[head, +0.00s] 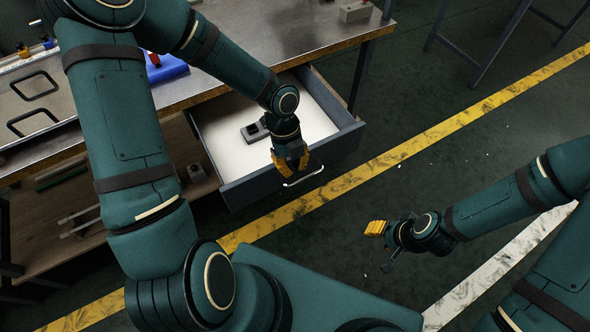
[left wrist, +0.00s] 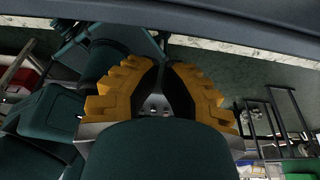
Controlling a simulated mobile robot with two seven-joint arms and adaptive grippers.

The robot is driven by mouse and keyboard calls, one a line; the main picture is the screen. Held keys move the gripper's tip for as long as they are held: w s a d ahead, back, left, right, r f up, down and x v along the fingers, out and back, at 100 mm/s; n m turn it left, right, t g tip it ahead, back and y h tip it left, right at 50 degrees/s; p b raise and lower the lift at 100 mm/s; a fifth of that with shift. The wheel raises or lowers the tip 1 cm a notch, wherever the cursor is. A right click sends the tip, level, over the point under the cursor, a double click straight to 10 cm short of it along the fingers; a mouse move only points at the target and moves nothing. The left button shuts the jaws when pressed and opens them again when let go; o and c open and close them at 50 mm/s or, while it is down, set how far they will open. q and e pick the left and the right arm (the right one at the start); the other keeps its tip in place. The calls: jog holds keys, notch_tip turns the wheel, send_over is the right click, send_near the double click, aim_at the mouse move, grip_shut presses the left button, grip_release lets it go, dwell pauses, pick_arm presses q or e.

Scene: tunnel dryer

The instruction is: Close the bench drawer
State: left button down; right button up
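The bench drawer (head: 232,191) is pulled out from under the bench, with its pale inside in view. A bar handle (head: 303,178) is on its grey front. A small grey block-like item (head: 255,132) lies inside. My left gripper (head: 291,168) is at the drawer's front edge, over the handle and hiding part of it; contact cannot be told. In the left wrist view its yellow-padded fingers (left wrist: 160,68) come together at the tips with nothing seen between them. A grey panel crosses the top of that view. My right gripper (head: 376,228) is over the floor, apart from the drawer; its finger gap is unclear.
The metal bench top (head: 280,35) carries a blue item (head: 165,68) and a grey block (head: 355,11). A lower shelf (head: 30,225) holds rods. A bench leg (head: 361,78) stands beside the drawer. The floor in front, with a yellow line (head: 430,128), is clear.

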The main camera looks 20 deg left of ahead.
aim_at(263, 142)
pick_arm(q)
jog(key=b+x, duration=0.3)
jog(key=x, duration=0.5)
jog(key=shift+f, duration=0.2)
pick_arm(e)
jog(key=f, duration=0.3)
jog(key=shift+w+f, duration=0.2)
jog(key=shift+w, duration=0.15)
